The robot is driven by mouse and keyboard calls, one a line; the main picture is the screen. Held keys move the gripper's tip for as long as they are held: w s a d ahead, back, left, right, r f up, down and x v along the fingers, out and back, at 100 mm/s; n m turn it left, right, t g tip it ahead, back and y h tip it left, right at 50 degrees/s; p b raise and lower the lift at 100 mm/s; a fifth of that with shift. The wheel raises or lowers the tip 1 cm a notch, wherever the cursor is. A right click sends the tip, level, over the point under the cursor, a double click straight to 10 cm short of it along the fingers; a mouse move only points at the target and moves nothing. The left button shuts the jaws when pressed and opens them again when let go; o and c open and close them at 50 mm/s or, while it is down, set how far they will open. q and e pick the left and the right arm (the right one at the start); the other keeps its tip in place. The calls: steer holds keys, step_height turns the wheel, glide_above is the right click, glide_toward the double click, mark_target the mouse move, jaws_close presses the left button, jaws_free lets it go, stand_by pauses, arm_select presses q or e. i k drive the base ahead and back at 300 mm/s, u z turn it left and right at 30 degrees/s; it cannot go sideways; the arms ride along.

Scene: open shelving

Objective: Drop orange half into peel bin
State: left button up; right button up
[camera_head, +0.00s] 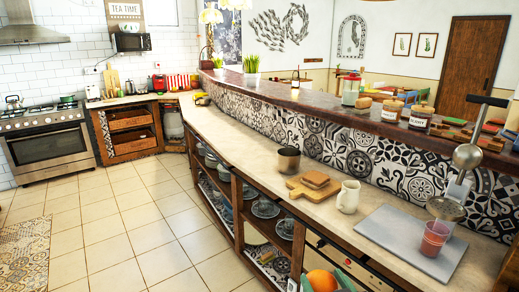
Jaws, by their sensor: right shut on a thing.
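My left gripper is not in view.
A citrus press (466,158) stands at the right, with a glass of reddish juice (434,238) on a grey board (385,226). The tiled floor (130,235) at left is clear.

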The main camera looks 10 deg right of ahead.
mark_target(290, 167)
steer(key=u, duration=0.5)
steer(key=i, duration=2.7)
steer(key=z, duration=1.45)
steer(key=i, duration=0.65)
steer(key=z, duration=0.6)
